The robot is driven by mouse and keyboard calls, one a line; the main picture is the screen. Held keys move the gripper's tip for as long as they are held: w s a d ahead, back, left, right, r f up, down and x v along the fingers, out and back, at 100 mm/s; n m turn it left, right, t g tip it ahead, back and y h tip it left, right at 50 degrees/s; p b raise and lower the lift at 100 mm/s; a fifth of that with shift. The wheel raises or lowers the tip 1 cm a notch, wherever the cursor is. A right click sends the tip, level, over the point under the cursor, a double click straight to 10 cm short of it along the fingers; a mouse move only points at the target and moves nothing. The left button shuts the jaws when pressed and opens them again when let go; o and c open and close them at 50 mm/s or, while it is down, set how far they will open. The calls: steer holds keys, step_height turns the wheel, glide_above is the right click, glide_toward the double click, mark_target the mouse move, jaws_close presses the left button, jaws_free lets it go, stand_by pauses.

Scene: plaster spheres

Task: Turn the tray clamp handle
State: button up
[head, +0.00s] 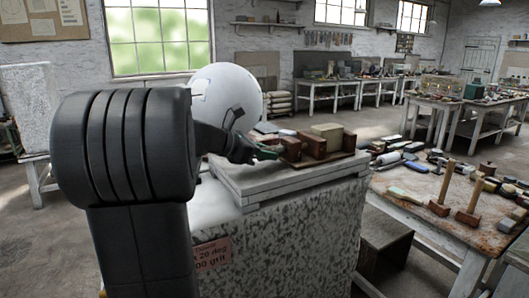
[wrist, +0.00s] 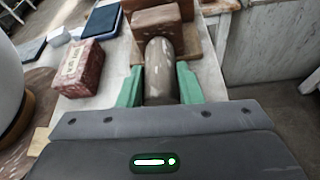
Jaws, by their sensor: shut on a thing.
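The clamp handle (wrist: 160,62) is a grey-brown rounded bar in the wrist view. It runs from a brown wooden block (wrist: 156,22) toward my gripper. My gripper (wrist: 160,86) has green fingers on both sides of the handle and is shut on it. In the head view my gripper (head: 266,152) is at the left end of the clamp (head: 291,149), partly hidden by my arm. The clamp's brown blocks stand on a wooden tray (head: 318,161), with a pale greenish block (head: 327,131) between them. The handle itself is hard to make out there.
A large white sphere (head: 232,90) stands close behind my arm; its edge shows at left in the wrist view. A speckled red block (wrist: 79,68) lies left of the handle. A tool-covered table (head: 415,207) stands right.

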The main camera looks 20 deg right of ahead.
steer(key=shift+f, duration=0.1)
steer(key=m+t+b, duration=0.1)
steer(key=b, duration=0.1)
steer(key=shift+f+b, duration=0.15)
steer(key=shift+b, duration=0.25)
steer(key=m+t+b, duration=0.1)
steer(key=m+b, duration=0.1)
steer(key=b, duration=0.2)
steer(key=shift+s+f+b, duration=0.15)
steer(key=shift+b, duration=0.15)
steer(key=m+t+b, duration=0.1)
steer(key=b, duration=0.2)
steer(key=shift+m+h, duration=0.3)
steer(key=shift+t, duration=0.3)
steer(key=shift+r+b, duration=0.25)
steer(key=shift+b, duration=0.15)
steer(key=o, duration=1)
steer(key=shift+a+r, duration=0.1)
